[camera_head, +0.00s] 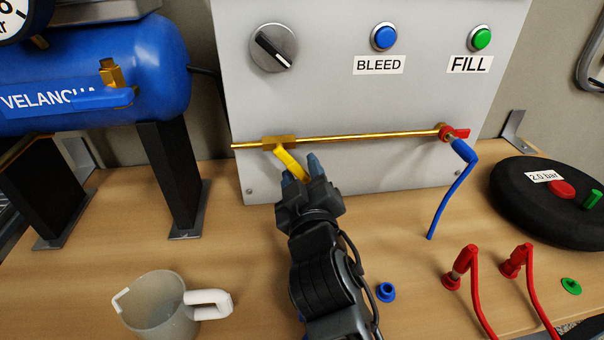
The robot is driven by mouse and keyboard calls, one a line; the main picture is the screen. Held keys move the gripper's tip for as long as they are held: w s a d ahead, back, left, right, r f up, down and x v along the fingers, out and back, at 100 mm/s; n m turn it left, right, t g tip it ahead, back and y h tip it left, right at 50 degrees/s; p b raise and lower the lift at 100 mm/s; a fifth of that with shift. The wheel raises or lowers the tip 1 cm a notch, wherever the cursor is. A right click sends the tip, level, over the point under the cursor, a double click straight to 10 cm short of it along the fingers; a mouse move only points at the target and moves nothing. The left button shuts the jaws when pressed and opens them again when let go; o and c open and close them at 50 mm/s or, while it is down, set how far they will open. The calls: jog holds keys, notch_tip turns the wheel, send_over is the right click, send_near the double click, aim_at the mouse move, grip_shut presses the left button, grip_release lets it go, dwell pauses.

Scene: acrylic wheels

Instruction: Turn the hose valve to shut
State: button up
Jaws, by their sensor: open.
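A brass pipe (360,138) runs along the front of the grey panel. On its left part sits a brass valve body (279,142) with a yellow lever (287,158) that slants down and to the right, across the pipe's line. My gripper (302,173) is open at the lever, with its two bluish fingertips on either side of the lever's lower end. I cannot tell whether either finger touches it.
The panel (400,95) carries a black-and-grey knob (273,47), a blue BLEED button (384,37) and a green FILL button (479,39). A blue tank (120,60) stands left. A cup (160,308), a blue cap (386,292), red hoses (479,290) and a black wheel (530,210) are on the wooden bench.

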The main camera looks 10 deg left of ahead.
jog(key=shift+s, duration=0.1)
jog(key=v, duration=0.7)
jog(key=shift+s, duration=0.3)
jog(key=shift+d, duration=0.15)
